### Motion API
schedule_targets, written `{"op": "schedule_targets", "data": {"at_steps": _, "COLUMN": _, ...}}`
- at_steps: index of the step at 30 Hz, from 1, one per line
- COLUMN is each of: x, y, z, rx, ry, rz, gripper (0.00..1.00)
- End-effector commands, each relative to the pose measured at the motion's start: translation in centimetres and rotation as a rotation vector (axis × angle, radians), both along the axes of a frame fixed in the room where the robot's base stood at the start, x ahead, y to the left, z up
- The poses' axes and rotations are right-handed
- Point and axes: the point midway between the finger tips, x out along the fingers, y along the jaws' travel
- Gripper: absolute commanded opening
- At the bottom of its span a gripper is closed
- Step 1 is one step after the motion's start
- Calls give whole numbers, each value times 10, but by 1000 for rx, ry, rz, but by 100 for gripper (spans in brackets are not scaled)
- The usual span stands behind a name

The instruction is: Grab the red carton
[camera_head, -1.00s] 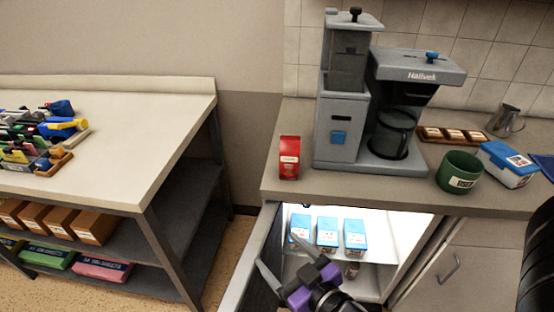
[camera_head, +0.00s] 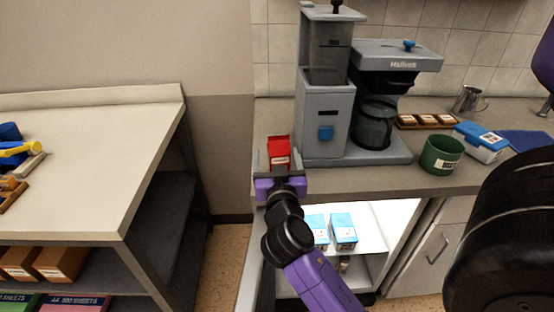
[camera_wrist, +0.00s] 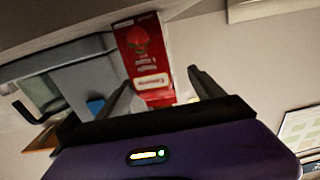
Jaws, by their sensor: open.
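The red carton (camera_head: 279,149) stands upright on the counter, left of the grey coffee machine. It has a pale label low on its front. My gripper (camera_head: 275,168) is open, at the counter's front edge, with a finger at each side of the carton's lower part in the head view. In the wrist view the red carton (camera_wrist: 148,55) shows ahead, between my two open fingers (camera_wrist: 165,92). I cannot tell how deep it is between them. The fingers do not look closed on it.
The coffee machine (camera_head: 325,115) stands close right of the carton. A green mug (camera_head: 441,155) and a blue-lidded box (camera_head: 482,142) are further right. Below, an open lit cabinet holds blue-topped cartons (camera_head: 343,231). A worktable (camera_head: 90,150) is at left.

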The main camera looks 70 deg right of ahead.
Motion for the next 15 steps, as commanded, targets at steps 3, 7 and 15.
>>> {"op": "schedule_targets", "data": {"at_steps": 3, "x": 3, "y": -12, "z": 0, "rx": 0, "ry": 1, "rz": -1, "gripper": 77}}
{"op": "schedule_targets", "data": {"at_steps": 7, "x": 7, "y": -31, "z": -2, "rx": 1, "ry": 3, "rz": -3, "gripper": 77}}
{"op": "schedule_targets", "data": {"at_steps": 15, "x": 17, "y": -51, "z": -5, "rx": 1, "ry": 0, "rz": 1, "gripper": 77}}
